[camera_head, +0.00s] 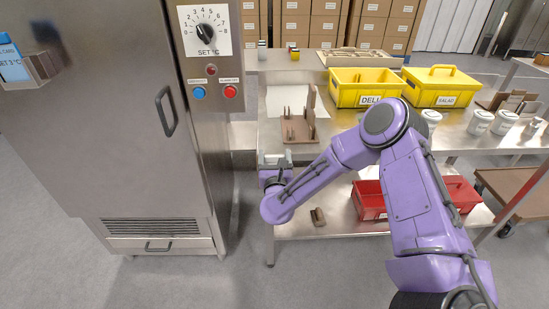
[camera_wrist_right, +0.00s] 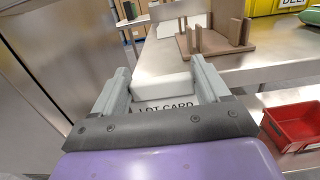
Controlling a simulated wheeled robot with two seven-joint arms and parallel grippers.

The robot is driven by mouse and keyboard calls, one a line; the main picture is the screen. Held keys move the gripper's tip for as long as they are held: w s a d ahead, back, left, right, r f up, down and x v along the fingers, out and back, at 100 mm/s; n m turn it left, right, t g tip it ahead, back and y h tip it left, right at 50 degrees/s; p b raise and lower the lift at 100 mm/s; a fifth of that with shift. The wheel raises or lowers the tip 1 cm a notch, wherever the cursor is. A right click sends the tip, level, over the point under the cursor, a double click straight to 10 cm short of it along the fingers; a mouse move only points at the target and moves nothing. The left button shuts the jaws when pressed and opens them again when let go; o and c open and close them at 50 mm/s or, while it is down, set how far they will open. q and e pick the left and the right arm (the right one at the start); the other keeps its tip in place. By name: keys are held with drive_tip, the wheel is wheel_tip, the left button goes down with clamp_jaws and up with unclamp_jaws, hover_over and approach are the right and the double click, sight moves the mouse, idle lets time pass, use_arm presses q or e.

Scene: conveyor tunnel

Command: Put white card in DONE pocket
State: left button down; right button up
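My right gripper (camera_head: 274,160) is in front of the steel table's left front corner, low beside the cabinet. In the wrist view its two grey fingers (camera_wrist_right: 162,85) stand on either side of a white card (camera_wrist_right: 165,87) reading "LOT CARD". The fingers appear closed on the card, whose lower part is hidden by the gripper body. A brown stand (camera_head: 300,125) with upright pieces is on the table just beyond the gripper; it also shows in the wrist view (camera_wrist_right: 222,40). No label reading DONE is legible. My left gripper is not in view.
A steel cabinet (camera_head: 95,140) with a dial stands at left; a holder (camera_head: 42,66) on it carries a blue card (camera_head: 12,62). Yellow bins (camera_head: 365,90) and white jars (camera_head: 480,122) occupy the table (camera_head: 250,135). Red bins (camera_head: 369,202) sit on the lower shelf.

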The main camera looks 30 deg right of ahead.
drive_tip(key=o, duration=0.4)
drive_tip(key=b+v, duration=0.3)
drive_tip(key=v, duration=0.7)
drive_tip(key=shift+s+a, duration=0.15)
drive_tip(key=shift+s, duration=0.05)
